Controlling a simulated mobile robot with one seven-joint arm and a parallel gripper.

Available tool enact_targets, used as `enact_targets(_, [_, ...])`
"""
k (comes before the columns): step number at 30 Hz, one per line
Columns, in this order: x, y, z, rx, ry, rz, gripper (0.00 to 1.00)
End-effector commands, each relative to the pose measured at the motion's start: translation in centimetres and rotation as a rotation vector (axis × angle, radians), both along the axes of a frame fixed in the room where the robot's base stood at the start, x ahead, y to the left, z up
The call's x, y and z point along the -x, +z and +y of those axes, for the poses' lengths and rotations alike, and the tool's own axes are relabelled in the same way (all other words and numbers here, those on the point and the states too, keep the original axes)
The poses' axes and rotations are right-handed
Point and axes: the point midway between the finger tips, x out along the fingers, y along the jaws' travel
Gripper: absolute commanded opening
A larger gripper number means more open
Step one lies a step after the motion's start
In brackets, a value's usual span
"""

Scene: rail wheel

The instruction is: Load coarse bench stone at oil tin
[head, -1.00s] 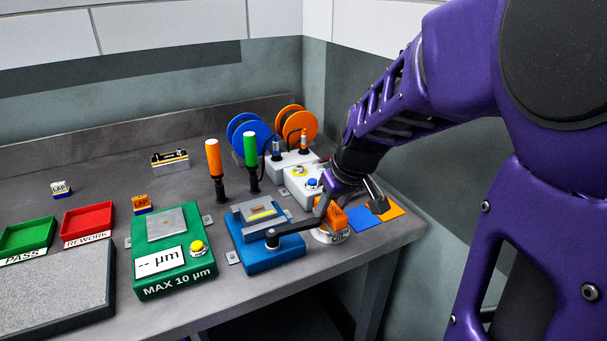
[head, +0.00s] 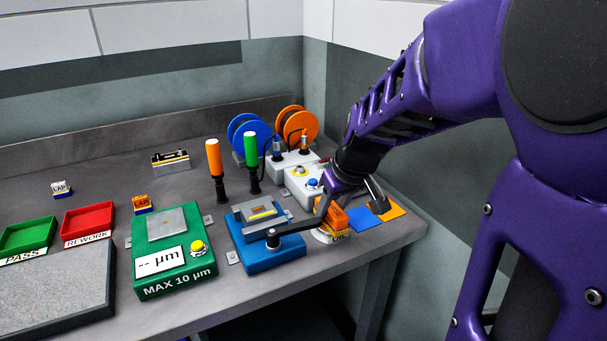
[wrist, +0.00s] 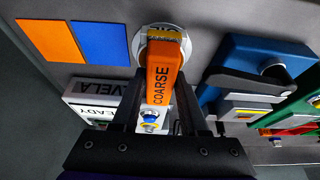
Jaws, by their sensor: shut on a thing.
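The orange bench stone (wrist: 165,68), lettered COARSE, is held between the two fingers of my gripper (wrist: 158,100). It also shows in the head view (head: 333,218), at the right end of the bench. The white round oil tin (head: 330,237) is directly below the stone in the head view. In the wrist view the tin (wrist: 142,47) shows as a pale disc around the stone's far end, with a yellow patch there. The stone covers much of the tin, so I cannot tell whether they touch.
A blue fixture with a black lever (head: 270,247) stands just left of the tin. Blue (head: 360,218) and orange (head: 391,211) flat squares lie to its right, near the bench edge. A white box with a blue button (head: 305,183) is behind. A green gauge (head: 172,262) stands further left.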

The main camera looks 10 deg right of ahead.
Motion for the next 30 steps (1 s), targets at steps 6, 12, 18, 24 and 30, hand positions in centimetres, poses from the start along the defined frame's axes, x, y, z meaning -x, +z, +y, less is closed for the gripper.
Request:
enact_targets(6, [0.1, -0.2, 0.0, 0.0, 0.0, 0.003, 0.0])
enact_targets(12, [0.1, 0.6, 0.0, 0.0, 0.0, 0.003, 0.0])
enact_targets(18, [0.0, 2.4, 0.0, 0.0, 0.0, 0.001, 0.0])
enact_targets(24, [0.0, 4.0, 0.0, 0.0, 0.0, 0.001, 0.0])
enact_targets(30, [0.0, 5.6, 0.0, 0.0, 0.0, 0.0, 0.0])
